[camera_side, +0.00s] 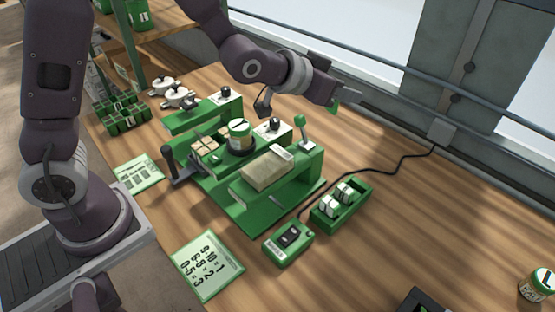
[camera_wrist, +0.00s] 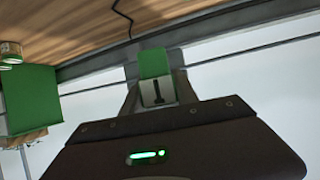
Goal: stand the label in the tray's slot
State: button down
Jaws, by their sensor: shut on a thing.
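My gripper (camera_side: 346,97) is raised above the table near the back rail, right of and behind the green seeder. It is shut on the label (camera_wrist: 154,64), which is green with a white part bearing a dark mark. The label sits between the grey fingers of my gripper (camera_wrist: 157,90) in the wrist view. Only a small green bit of the label (camera_side: 334,106) shows beside the fingers in the side view. A green tray with cells (camera_side: 124,112) is at the left of the table. I cannot make out the slot.
The green seeder (camera_side: 262,208) fills the table's middle, with a lever (camera_side: 301,120) and a tan block (camera_side: 267,170) on it. A green bin (camera_side: 352,204) with white items and a control box (camera_side: 289,242) stand in front. A jar (camera_side: 538,285) is far right. The table's right side is mostly clear.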

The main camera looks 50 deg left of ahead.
jog(key=s+a+m+h, duration=0.1)
jog(key=s+a, duration=0.7)
jog(key=a, duration=0.5)
jog(key=shift+s+g, duration=0.25)
jog(key=shift+g, duration=0.05)
